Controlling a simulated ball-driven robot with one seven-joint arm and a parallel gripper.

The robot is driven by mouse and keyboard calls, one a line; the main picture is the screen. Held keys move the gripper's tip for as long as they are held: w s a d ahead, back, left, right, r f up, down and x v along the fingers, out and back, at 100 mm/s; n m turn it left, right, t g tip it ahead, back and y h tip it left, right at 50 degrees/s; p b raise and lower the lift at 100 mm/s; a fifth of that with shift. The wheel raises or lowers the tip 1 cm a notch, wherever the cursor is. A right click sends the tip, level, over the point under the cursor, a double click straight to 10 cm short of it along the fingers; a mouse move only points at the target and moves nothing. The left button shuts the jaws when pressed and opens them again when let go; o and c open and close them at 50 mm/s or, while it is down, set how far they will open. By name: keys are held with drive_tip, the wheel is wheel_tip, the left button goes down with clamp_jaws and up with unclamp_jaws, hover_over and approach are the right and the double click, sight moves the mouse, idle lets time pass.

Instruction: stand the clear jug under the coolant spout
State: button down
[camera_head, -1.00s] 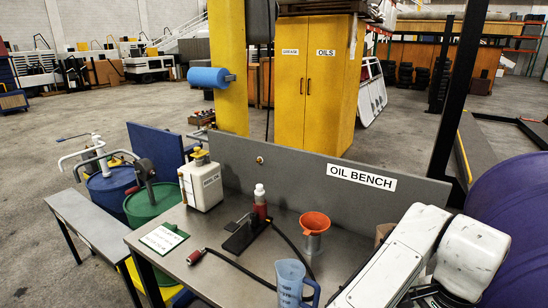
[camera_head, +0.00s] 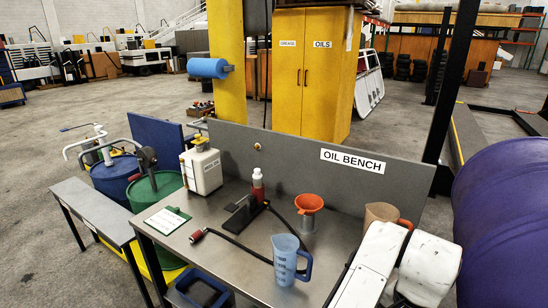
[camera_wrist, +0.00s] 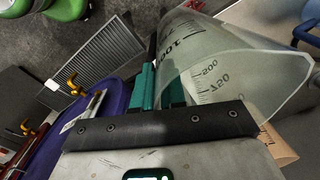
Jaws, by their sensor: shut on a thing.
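A clear jug (camera_wrist: 230,70) with dark scale marks fills the upper right of the wrist view, tilted in the picture. My gripper (camera_wrist: 160,88) has teal finger pads and is shut on the jug at its near side; the exact grip point is partly hidden. In the head view only my white arm shows at lower right; my gripper and the clear jug are out of sight there. I cannot make out which fitting is the coolant spout. Drums with pumps and spouts (camera_head: 98,140) stand at the left.
The oil bench (camera_head: 225,240) holds a blue-tinted jug (camera_head: 287,258), an amber jug (camera_head: 378,213) beside my arm, an orange funnel (camera_head: 309,203), a hose (camera_head: 235,243) and a white canister (camera_head: 203,172). Open floor lies beyond.

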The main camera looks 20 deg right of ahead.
drive_tip(key=w+a+f+n, duration=0.3)
drive_tip(key=a+f+n, duration=0.4)
drive_tip(key=f, duration=0.1)
drive_tip(key=w+a+f+n, duration=0.4)
drive_tip(key=a+f+n, duration=0.3)
drive_tip(key=f+n, duration=0.1)
drive_tip(key=shift+w+a+f, duration=0.25)
drive_tip(key=shift+a, duration=0.05)
drive_tip(key=shift+s, duration=0.1)
drive_tip(key=shift+s+f+b, duration=0.1)
drive_tip(key=shift+f+b, duration=0.85)
drive_tip(key=shift+f, duration=0.05)
drive_tip(key=shift+d, duration=0.1)
